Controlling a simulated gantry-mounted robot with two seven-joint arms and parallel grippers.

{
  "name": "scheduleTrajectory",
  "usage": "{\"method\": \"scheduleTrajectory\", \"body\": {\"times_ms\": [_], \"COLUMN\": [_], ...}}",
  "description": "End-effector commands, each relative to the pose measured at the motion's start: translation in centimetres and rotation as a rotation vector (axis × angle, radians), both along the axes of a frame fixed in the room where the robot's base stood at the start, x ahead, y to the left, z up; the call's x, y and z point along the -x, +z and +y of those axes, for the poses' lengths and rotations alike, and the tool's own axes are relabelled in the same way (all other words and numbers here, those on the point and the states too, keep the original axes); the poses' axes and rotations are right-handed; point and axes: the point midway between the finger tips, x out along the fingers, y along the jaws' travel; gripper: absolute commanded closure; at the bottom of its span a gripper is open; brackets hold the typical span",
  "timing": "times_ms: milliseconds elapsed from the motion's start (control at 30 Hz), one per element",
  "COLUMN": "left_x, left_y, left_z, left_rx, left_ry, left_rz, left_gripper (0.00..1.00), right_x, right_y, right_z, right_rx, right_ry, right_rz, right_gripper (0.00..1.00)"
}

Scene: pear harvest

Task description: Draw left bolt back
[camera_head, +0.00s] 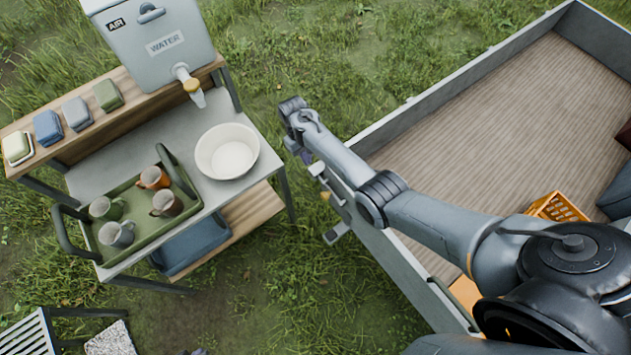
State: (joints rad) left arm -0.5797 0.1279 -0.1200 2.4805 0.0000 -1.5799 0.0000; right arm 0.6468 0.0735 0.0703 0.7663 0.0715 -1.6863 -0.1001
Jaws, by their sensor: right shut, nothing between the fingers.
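My right arm reaches in from the lower right, across the near corner of the grey-walled trailer (375,135). My right gripper (306,157) is shut and empty beside that corner. It is small and partly hidden by its own wrist. Small metal fittings (337,232) stick out from the trailer's end wall just below the gripper. I cannot tell which of them is the left bolt, or whether the gripper touches one. My left gripper is not in view.
A table (135,257) at left holds a green tray (140,232) with several mugs, and a white bowl (227,151). A water dispenser (165,40) stands on its shelf. An orange crate (557,207) is in the trailer. Grass lies clear between table and trailer.

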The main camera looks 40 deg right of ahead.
Motion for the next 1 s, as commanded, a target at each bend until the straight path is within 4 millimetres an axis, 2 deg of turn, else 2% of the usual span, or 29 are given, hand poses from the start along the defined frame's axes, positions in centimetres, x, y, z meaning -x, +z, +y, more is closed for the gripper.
{"method": "scheduleTrajectory", "body": {"times_ms": [367,533,667,1000], "left_x": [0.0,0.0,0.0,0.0], "left_y": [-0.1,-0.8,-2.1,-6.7], "left_z": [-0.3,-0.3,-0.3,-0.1], "left_rx": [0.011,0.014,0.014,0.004], "left_ry": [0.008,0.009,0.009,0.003], "left_rz": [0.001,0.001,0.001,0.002], "left_gripper": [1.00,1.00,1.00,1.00], "right_x": [0.0,0.2,0.6,2.2], "right_y": [0.0,-1.0,-2.7,-8.7], "right_z": [-0.1,0.0,0.0,0.1], "right_rx": [-0.001,-0.001,-0.001,-0.001], "right_ry": [-0.002,-0.001,-0.001,-0.001], "right_rz": [0.002,0.002,0.002,0.001], "right_gripper": [1.00,1.00,1.00,1.00]}}
